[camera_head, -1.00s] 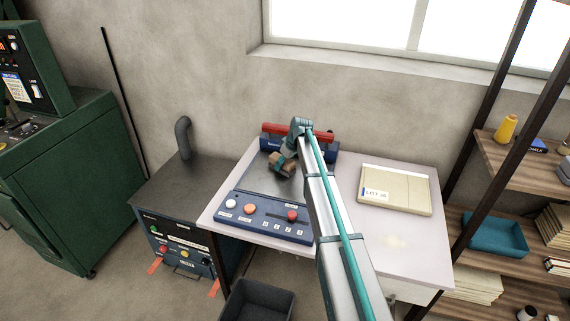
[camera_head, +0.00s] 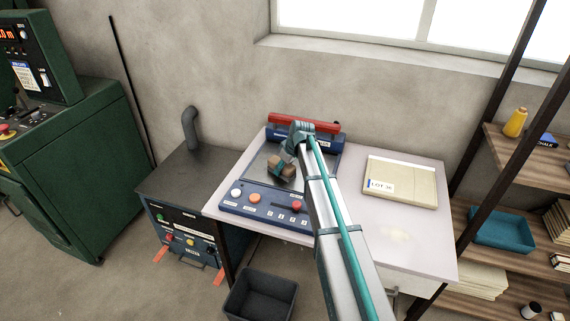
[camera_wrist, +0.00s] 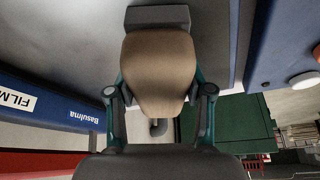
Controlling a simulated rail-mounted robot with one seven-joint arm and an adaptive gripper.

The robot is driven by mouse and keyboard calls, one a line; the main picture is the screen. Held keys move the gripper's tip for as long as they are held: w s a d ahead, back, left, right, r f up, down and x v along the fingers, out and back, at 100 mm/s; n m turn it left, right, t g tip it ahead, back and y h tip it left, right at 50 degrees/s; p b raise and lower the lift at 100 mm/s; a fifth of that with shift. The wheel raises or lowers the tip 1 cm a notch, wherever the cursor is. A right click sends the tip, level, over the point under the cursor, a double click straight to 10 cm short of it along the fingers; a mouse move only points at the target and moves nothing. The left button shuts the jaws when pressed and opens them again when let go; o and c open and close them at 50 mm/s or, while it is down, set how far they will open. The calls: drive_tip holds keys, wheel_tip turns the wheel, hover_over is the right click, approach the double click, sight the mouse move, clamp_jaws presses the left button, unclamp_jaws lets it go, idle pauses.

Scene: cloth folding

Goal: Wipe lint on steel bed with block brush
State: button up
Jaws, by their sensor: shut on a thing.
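The block brush (camera_head: 284,168) has a brown wooden body and is in my gripper, over the steel bed (camera_head: 257,171) of the blue machine. My gripper (camera_wrist: 160,95) is shut on the wooden body, with a teal finger on each side in the wrist view. The brush (camera_wrist: 158,65) shows there with a grey part at its far end. The grey bed (camera_wrist: 60,40) lies behind it. I cannot tell whether the brush touches the bed. No lint can be made out; my arm and the brush hide part of the bed.
The machine's front panel (camera_head: 265,207) has several buttons, and a red bar (camera_head: 304,123) runs along its back. A flat beige box (camera_head: 402,183) lies right of my arm. A dark unit with a bent pipe (camera_head: 190,128) stands left; a dark bin (camera_head: 262,296) is below.

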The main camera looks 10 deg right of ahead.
drive_tip(key=shift+r+p, duration=1.5)
drive_tip(key=shift+r, duration=2.55)
